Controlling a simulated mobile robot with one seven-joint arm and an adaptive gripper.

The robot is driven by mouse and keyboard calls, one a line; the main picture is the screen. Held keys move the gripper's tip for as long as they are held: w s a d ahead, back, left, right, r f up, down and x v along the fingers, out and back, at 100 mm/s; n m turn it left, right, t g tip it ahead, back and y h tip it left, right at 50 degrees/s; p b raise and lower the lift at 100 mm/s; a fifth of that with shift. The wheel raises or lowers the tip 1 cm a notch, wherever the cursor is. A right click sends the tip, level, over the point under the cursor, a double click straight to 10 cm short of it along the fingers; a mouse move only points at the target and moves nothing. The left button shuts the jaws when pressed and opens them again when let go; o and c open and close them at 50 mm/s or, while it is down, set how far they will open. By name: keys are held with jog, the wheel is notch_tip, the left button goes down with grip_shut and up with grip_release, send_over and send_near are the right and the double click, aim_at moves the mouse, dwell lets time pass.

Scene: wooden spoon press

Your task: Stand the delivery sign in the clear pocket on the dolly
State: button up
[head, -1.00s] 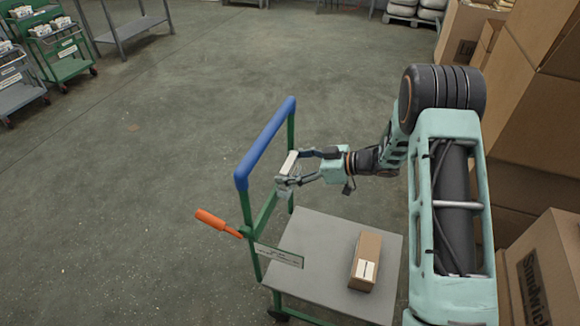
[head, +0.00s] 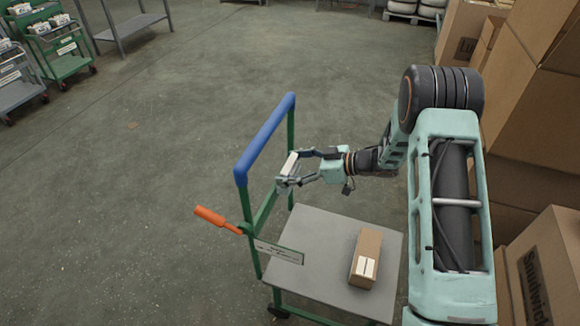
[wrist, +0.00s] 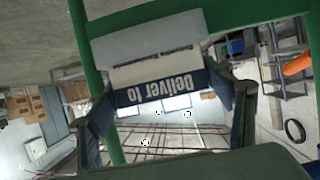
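The delivery sign (wrist: 158,90) is a small white card with a blue band reading "Deliver to", upside down in the wrist view. My gripper (head: 290,172) has one finger at each side edge of the sign and appears closed on it; the fingers also show in the wrist view (wrist: 162,100). In the head view the sign (head: 290,163) is a small pale piece beside the dolly's handle frame. A pale grey translucent panel (wrist: 140,40), likely the clear pocket, sits against the green frame and borders the sign. Whether the sign is inside it I cannot tell.
The dolly has a blue handle bar (head: 265,138), a grey deck (head: 315,235) and an orange lever (head: 212,217) at left. A cardboard box (head: 366,255) lies on the deck. A labelled strip (head: 278,251) hangs at its left. Stacked cartons (head: 540,115) stand at right.

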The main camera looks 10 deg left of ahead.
jog(key=o, duration=0.4)
jog(key=v, duration=1.2)
notch_tip(320, 180, up, 8)
jog(key=p, duration=0.7)
jog(key=shift+p, duration=0.35)
